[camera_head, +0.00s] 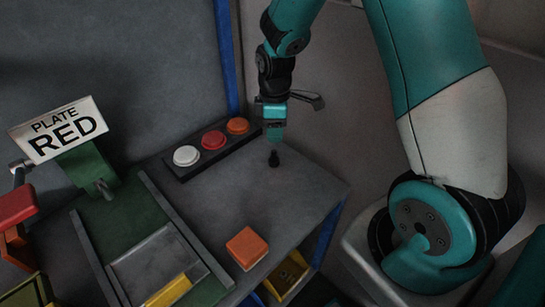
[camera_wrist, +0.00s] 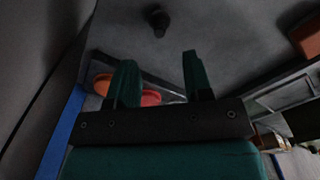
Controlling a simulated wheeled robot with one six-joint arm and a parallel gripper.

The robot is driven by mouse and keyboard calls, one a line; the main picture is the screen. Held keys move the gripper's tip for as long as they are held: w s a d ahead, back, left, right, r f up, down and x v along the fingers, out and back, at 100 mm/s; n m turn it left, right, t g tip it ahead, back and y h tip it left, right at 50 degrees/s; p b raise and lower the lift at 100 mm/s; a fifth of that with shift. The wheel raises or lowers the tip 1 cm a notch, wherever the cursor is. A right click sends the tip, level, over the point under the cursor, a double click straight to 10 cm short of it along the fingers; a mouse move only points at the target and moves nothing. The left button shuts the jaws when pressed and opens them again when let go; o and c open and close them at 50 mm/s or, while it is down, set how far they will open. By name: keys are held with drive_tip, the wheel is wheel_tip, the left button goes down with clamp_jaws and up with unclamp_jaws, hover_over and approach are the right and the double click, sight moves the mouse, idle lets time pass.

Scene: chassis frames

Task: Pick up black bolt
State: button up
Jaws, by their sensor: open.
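The black bolt (camera_head: 274,158) stands on the grey tabletop, near its back right part, in the head view. In the wrist view the bolt (camera_wrist: 159,21) is a dark shape near the top centre, beyond the fingertips and roughly in line with the gap between them. My gripper (camera_head: 273,137) is just above the bolt in the head view, pointing down. In the wrist view my gripper (camera_wrist: 157,58) has its two green fingers wide apart with nothing between them.
A button strip with a white button (camera_head: 187,156), red button (camera_head: 213,140) and orange button (camera_head: 238,126) lies left of the bolt. An orange block (camera_head: 247,247) sits near the front edge. A "PLATE RED" sign (camera_head: 60,130) stands left. Bare tabletop separates bolt and block.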

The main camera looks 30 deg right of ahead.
sight(274, 150)
drive_tip(key=shift+f+p, duration=1)
drive_tip(key=shift+f, duration=3.4)
drive_tip(key=shift+c, duration=0.2)
clamp_jaws()
